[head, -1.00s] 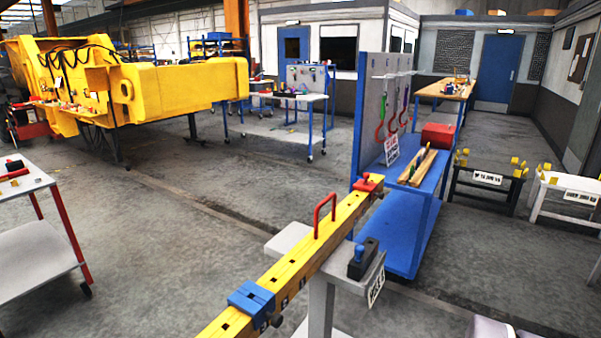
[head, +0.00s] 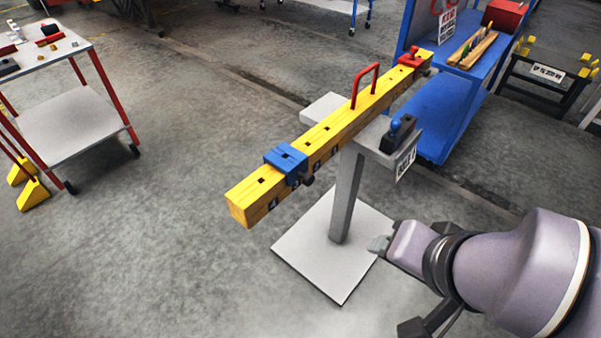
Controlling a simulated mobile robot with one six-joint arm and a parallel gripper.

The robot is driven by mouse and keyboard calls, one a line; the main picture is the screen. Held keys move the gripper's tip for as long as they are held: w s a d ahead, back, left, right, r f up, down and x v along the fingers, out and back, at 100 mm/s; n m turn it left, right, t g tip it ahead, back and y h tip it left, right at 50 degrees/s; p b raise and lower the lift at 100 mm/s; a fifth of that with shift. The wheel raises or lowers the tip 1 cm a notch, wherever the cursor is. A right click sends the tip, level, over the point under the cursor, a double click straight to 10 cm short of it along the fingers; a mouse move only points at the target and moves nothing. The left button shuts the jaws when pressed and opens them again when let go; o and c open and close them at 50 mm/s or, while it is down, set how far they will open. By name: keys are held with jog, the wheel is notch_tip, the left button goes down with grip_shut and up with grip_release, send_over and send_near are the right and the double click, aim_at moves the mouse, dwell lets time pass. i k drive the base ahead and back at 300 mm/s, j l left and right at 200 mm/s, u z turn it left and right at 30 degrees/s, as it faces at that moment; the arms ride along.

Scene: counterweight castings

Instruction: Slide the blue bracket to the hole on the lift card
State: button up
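The blue bracket (head: 286,158) sits around the yellow beam (head: 325,135) near its near left end, with a dark knob (head: 307,180) on its side. Square holes show in the beam's top, with small marks along its side. A white card (head: 406,162) hangs from the stand's plate; its writing is too small to read, so I cannot tell whether it is the lift card. My gripper (head: 385,252) is at lower right, below and right of the beam, apart from the bracket. My wrist partly hides the fingers, and their opening is unclear.
A red handle (head: 365,86) and a red bracket (head: 412,59) stand on the beam farther back. A blue shelf (head: 440,110) is behind, a cart (head: 75,130) at left. Floor at lower left is clear.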

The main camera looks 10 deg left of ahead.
aim_at(295, 167)
jog(key=k+l+u, duration=0.1)
jog(key=l, duration=0.3)
jog(key=k+l+u, duration=0.1)
jog(key=k+l, duration=0.15)
jog(key=l, duration=0.15)
jog(key=k+l+u, duration=0.1)
jog(key=l, duration=0.25)
jog(key=k+l+u, duration=0.1)
jog(key=k+l, duration=0.2)
